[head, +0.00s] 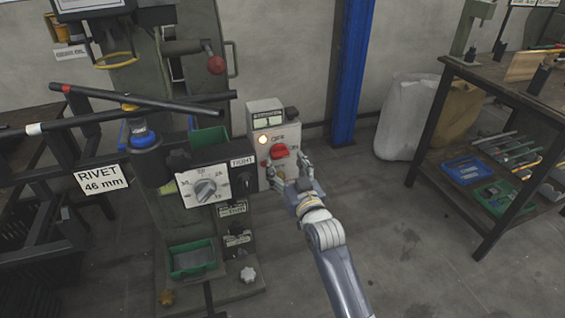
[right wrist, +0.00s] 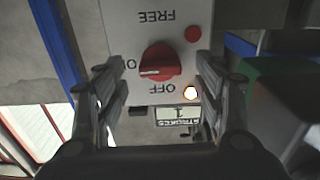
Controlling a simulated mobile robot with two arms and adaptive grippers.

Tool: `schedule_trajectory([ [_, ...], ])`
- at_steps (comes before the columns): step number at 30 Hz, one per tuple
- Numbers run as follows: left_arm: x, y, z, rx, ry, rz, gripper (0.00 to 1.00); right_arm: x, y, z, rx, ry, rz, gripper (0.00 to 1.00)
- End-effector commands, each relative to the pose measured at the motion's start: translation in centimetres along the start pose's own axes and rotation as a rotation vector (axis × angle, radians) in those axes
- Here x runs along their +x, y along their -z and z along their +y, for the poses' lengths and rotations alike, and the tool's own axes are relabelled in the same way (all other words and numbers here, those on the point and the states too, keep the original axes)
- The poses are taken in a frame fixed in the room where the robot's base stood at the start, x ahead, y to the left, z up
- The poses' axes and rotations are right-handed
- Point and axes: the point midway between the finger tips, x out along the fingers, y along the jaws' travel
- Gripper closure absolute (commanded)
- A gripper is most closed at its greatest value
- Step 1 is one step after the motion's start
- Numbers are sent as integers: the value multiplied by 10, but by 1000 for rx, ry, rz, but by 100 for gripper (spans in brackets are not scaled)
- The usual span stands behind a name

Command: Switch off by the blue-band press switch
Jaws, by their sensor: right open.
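The switch box (head: 287,134) is a light panel beside the press with the blue band (head: 143,139). It carries a red rotary knob (head: 279,152), which also shows in the right wrist view (right wrist: 160,60). There the panel is upside down, with OFF and FREE labels and a partly hidden label starting with O. The knob's white mark lies toward that partly hidden label. A lamp (right wrist: 190,93) on the panel glows. My right gripper (head: 290,170) is open in front of the panel, fingers spread either side of the knob, apart from it. My left gripper is out of view.
The press's dial box (head: 205,187) stands just left of the switch box. A blue post (head: 352,75) and a white sack (head: 405,115) are behind to the right. A workbench (head: 440,130) with trays stands at the right. The floor between is clear.

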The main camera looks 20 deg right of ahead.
Motion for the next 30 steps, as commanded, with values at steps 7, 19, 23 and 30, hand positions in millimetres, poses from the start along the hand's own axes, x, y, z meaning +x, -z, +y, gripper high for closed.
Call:
schedule_trajectory([
  [7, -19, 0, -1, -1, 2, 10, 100, 27, 0, 0, 1, 0, 1, 37],
  [19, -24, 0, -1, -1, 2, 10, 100, 31, 0, 0, 1, 0, 0, 39],
  [23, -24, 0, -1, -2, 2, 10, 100, 31, 0, 0, 1, 0, 0, 68],
  [30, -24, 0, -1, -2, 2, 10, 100, 31, 0, 0, -1, 0, 0, 81],
])
